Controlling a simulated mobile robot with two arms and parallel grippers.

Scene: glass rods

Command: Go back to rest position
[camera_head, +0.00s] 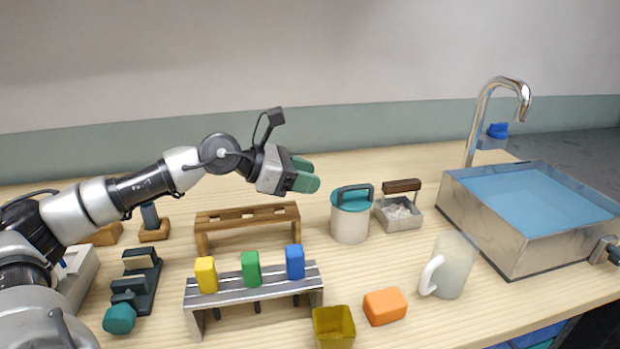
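My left arm reaches in from the left, above the table. My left gripper (304,174) has green fingertips and points right, in the air above and behind the wooden rack (248,217). Its two fingers show a small gap with nothing seen between them. The wooden rack looks empty. In front of it, a grey metal rack (232,290) holds a yellow block (206,275), a green block (251,269) and a blue block (295,262) in a row; dark stems show below the rack. My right gripper is not in view.
A sink (490,227) with a tap is at right. A dark green device (139,284) is at left.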

